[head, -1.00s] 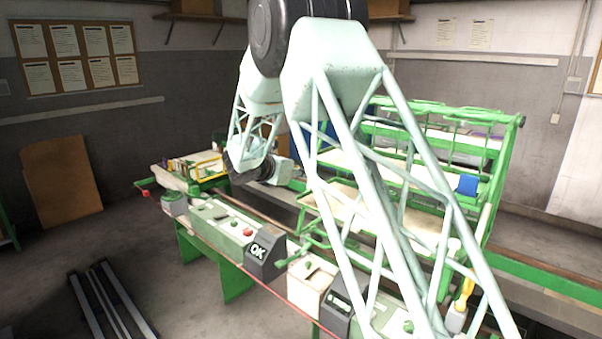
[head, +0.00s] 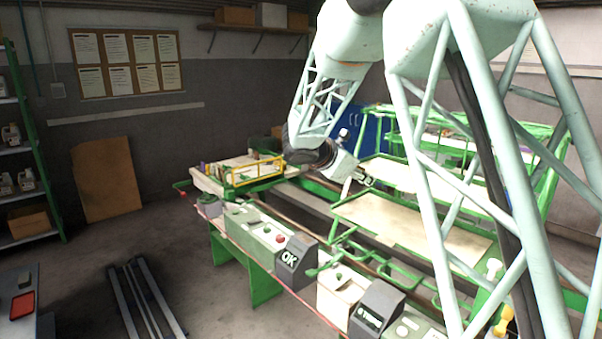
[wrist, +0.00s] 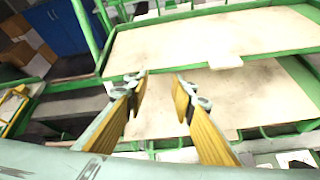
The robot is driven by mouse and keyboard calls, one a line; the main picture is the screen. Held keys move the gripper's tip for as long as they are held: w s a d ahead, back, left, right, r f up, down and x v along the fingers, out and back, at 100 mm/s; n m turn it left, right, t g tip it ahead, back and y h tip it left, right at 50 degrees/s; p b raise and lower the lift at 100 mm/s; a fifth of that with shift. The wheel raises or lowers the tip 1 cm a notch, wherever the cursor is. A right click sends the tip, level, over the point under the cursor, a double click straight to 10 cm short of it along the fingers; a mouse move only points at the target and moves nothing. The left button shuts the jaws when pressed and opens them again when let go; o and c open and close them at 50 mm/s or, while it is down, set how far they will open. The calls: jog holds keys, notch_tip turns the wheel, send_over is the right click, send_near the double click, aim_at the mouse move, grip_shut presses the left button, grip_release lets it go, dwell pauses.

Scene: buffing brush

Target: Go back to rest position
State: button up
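My gripper (wrist: 158,88) shows in the wrist view with its two yellow-sided fingers apart and nothing between them. It hangs in the air in front of a green-framed rack with pale boards (wrist: 215,40). In the head view my gripper (head: 360,178) is small, at the end of my pale lattice arm, left of the rack's lower pale board (head: 415,222). The arm is bent, with its forearm pointing down. My arm's near links hide part of the rack on the right.
A green bench with control boxes (head: 262,232) and an OK-marked box (head: 296,262) runs along the front. A yellow-railed tray (head: 255,170) stands at its far end. Shelves with jugs (head: 12,180) are at the left. Metal rails (head: 148,305) lie on the floor, with clear floor around.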

jog(key=s+d+r+m+g+y, duration=0.1)
jog(key=s+d+r+m, duration=0.25)
jog(key=s, duration=0.75)
jog(key=s+d+r+m+g+y, duration=0.1)
jog(key=s+d+r+m+g, duration=0.2)
jog(key=s, duration=0.9)
jog(key=s+d+r+m, duration=0.1)
jog(key=s+d+m, duration=0.35)
jog(key=s, duration=0.65)
jog(key=s+a+f+m+y, duration=0.1)
jog(key=s+a+m+y, duration=0.1)
jog(key=s, duration=0.9)
jog(key=s+a+f+m+y, duration=0.2)
jog(key=s+a+m, duration=0.3)
jog(key=s, duration=0.6)
jog(key=s+a+f+m+y, duration=0.1)
jog(key=s+m, duration=0.4)
jog(key=s, duration=0.5)
jog(key=shift+s+a+f+g+y, duration=0.2)
jog(key=shift+s+a+g+y, duration=0.15)
jog(key=shift+a+y, duration=0.7)
jog(key=shift+a+h, duration=0.2)
jog(key=shift+h, duration=0.05)
